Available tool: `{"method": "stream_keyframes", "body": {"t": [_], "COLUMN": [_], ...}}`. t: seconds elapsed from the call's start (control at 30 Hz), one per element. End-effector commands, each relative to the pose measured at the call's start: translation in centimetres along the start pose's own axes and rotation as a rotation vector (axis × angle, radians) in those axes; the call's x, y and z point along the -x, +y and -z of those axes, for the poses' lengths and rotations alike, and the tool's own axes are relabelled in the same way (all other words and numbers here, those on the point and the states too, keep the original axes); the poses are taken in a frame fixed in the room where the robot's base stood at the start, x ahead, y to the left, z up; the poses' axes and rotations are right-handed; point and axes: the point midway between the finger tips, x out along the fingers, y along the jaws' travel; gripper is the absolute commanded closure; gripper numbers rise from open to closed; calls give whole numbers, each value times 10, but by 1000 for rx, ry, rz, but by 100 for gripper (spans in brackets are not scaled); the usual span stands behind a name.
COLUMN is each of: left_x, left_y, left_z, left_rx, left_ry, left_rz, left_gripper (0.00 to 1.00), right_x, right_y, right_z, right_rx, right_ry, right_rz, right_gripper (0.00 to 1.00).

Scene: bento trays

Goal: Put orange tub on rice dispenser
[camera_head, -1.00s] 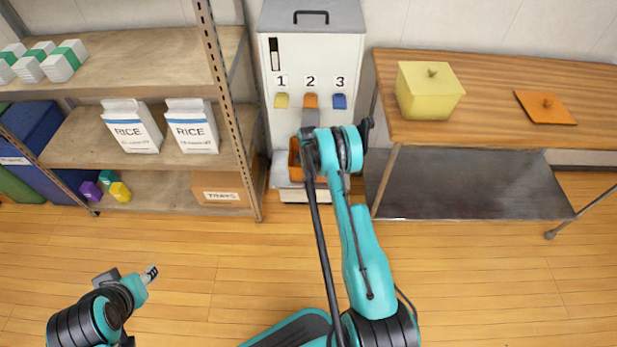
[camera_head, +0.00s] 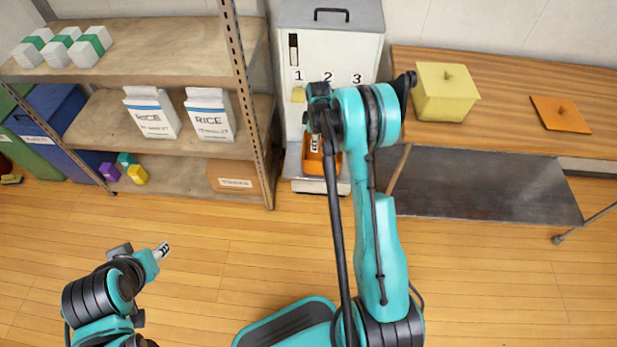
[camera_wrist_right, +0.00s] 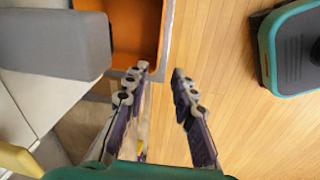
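The orange tub (camera_head: 309,166) stands on the base ledge of the white rice dispenser (camera_head: 352,50), below its numbered outlets. My right arm hides part of both. In the right wrist view the open tub (camera_wrist_right: 138,22) shows at the top. My right gripper (camera_wrist_right: 160,73) is open there, fingers apart, nothing held. Its fingertips are close to the tub's near edge, with the tub's right wall roughly in line with the gap; I cannot tell if they touch. In the head view the right gripper (camera_head: 315,143) is over the tub. My left gripper (camera_head: 162,250) is over the floor at lower left, too small to read.
A shelf unit (camera_head: 175,75) with rice bags (camera_head: 210,117) stands left of the dispenser. A wooden table (camera_head: 510,90) at right bears a yellow tub (camera_head: 440,105) and an orange lid (camera_head: 560,115). A grey block (camera_wrist_right: 55,42) is close to the right gripper's left side.

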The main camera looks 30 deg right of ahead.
Motion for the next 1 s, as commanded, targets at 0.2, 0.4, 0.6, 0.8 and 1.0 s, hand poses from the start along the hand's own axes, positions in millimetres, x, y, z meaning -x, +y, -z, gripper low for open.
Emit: {"method": "stream_keyframes", "body": {"t": [0.2,0.4,0.6,0.8,1.0], "left_x": [0,0,0,0,0], "left_y": [0,0,0,0,0], "left_z": [0,0,0,0,0], "left_rx": [0,0,0,0,0], "left_ry": [0,0,0,0,0], "left_rz": [0,0,0,0,0], "left_gripper": [60,60,60,60,60], "right_x": [121,202,252,268,263], "right_y": [-48,-113,-188,-259,-300], "right_z": [23,27,15,-4,-18], "right_rx": [-196,-381,-566,-740,-860], "right_ry": [67,155,263,383,470], "right_rz": [-92,-157,-196,-207,-198], "right_gripper": [74,74,74,74,74]}}
